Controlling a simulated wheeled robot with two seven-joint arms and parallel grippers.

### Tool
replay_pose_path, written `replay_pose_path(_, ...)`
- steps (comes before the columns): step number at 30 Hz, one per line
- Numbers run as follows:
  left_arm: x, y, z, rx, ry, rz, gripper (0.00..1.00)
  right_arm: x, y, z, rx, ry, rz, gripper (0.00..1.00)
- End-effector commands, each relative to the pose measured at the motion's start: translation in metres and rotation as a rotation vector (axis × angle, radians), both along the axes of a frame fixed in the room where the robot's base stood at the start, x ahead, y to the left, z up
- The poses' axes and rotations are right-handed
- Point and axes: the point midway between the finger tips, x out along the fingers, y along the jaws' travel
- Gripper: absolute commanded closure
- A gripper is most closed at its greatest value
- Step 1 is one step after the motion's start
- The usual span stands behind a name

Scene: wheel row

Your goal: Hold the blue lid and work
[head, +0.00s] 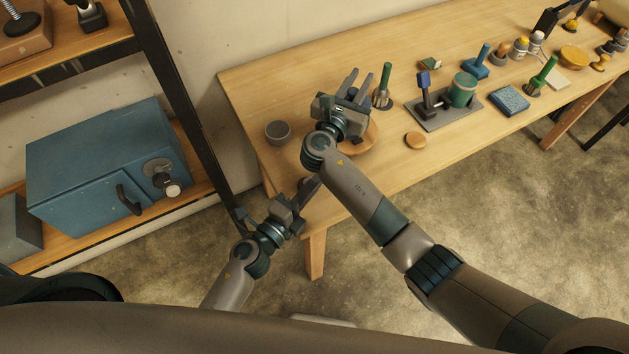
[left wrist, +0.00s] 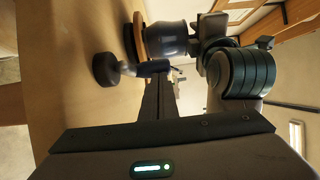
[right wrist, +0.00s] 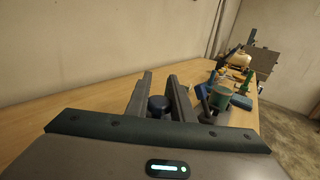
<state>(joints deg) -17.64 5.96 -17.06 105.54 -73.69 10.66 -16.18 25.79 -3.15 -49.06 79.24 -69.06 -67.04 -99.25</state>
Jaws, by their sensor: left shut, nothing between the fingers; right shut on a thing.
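My right gripper (head: 370,80) is over the table, shut on a dark blue knob (right wrist: 158,104), which I take to be part of the blue lid. A bit of blue (head: 355,94) shows between its fingers in the head view; the rest is hidden. In the left wrist view a dark blue rounded body (left wrist: 167,40) sits between a tan wooden disc and my right gripper; lid and vessel cannot be told apart. My left gripper (head: 312,184) is shut and empty at the table's near left edge. Its fingers (left wrist: 163,88) show in the left wrist view.
A round wooden dish (head: 366,144) is partly under my right arm.

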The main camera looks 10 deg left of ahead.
Motion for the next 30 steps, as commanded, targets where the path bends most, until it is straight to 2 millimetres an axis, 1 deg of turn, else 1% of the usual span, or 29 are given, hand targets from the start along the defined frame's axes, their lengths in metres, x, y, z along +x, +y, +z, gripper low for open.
replay_pose_path(1, 0.001, -0.003, 0.002, 0.0, -0.004, -0.005, 1.0, 0.0, 0.0, 0.001, 0.001, -0.001, 0.0, 1.0)
replay_pose_path(8, 0.006, -0.008, 0.001, -0.002, -0.004, -0.006, 1.0, 0.0, 0.001, 0.001, 0.001, -0.001, 0.002, 1.0)
replay_pose_path(11, 0.008, -0.009, 0.002, -0.006, -0.005, 0.02, 1.0, 0.0, 0.001, 0.001, 0.001, 0.0, 0.002, 1.0)
replay_pose_path(18, 0.013, -0.007, 0.001, -0.004, -0.003, 0.123, 1.0, 0.0, 0.001, 0.0, 0.001, 0.0, 0.001, 1.0)
replay_pose_path(30, 0.022, -0.007, 0.0, 0.001, -0.002, 0.129, 1.0, 0.0, 0.0, 0.0, 0.001, -0.001, 0.0, 1.0)
